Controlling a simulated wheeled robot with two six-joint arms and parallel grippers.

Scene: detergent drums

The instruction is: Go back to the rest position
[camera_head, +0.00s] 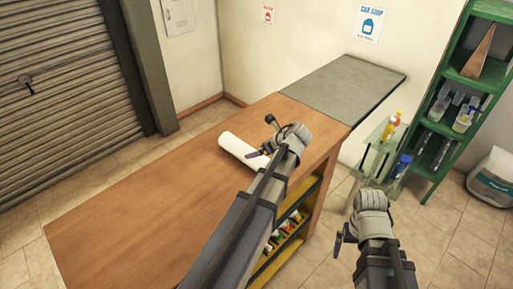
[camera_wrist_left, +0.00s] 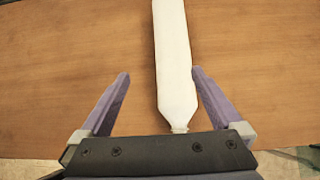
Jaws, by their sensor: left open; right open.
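My left gripper (camera_head: 262,138) is open over the wooden counter. A long white object (camera_head: 238,148), like a bottle with a narrowed end, lies on its side on the counter. In the left wrist view the white object (camera_wrist_left: 172,60) runs between the two purple fingers, nearer the right finger, and the left gripper (camera_wrist_left: 161,73) is not shut on it. Its narrow end is partly hidden by the gripper body. My right gripper (camera_head: 341,240) is open to the right of the counter, above the floor, and appears to hold nothing.
The wooden counter (camera_head: 130,215) is mostly bare, with a grey top section (camera_head: 345,85) at its far end. Shelves with several small items (camera_head: 285,235) sit under its right side. A small stand with bottles (camera_head: 385,140), a green rack (camera_head: 465,90) and a sack (camera_head: 495,175) stand right.

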